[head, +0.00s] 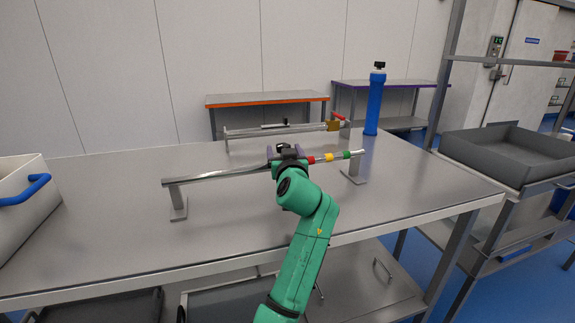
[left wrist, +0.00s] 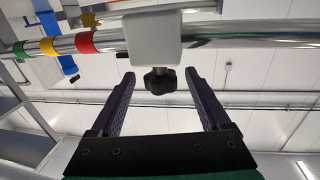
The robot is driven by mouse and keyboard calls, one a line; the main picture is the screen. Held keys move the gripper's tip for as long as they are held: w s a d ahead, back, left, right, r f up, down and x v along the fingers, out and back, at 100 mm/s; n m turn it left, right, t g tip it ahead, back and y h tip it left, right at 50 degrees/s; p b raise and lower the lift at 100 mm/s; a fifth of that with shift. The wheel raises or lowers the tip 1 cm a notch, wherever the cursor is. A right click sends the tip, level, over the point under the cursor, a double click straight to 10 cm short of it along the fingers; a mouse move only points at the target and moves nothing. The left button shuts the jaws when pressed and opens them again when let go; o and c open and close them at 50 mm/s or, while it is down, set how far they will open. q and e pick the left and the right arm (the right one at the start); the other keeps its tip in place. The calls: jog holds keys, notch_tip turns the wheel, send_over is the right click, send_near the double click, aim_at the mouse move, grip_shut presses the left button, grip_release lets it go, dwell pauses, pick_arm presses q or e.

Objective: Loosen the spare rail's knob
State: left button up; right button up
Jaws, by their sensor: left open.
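A silver rail (head: 222,175) with red, yellow and green bands near its right end lies across two grey stands on the steel table. My left gripper (head: 287,154) is at the middle of this near rail. In the left wrist view, a pale grey block (left wrist: 153,38) sits around the rail, with a black lobed knob (left wrist: 160,81) on a short stem under it. My left gripper's two fingers (left wrist: 160,95) are open, one on each side of the knob, with gaps between. The head view hides the knob behind the gripper. My right gripper is not in view.
A second rail (head: 270,131) with a brass-coloured block (head: 333,126) stands behind. A blue bottle (head: 375,104) stands at the table's back right. A white tub (head: 22,205) with a blue handle is at left, and a grey tray (head: 505,153) at right. The table (head: 420,190) is clear at front right.

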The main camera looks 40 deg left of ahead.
pick_arm(q)
jog(key=b+v, duration=0.1)
jog(key=v, duration=0.9)
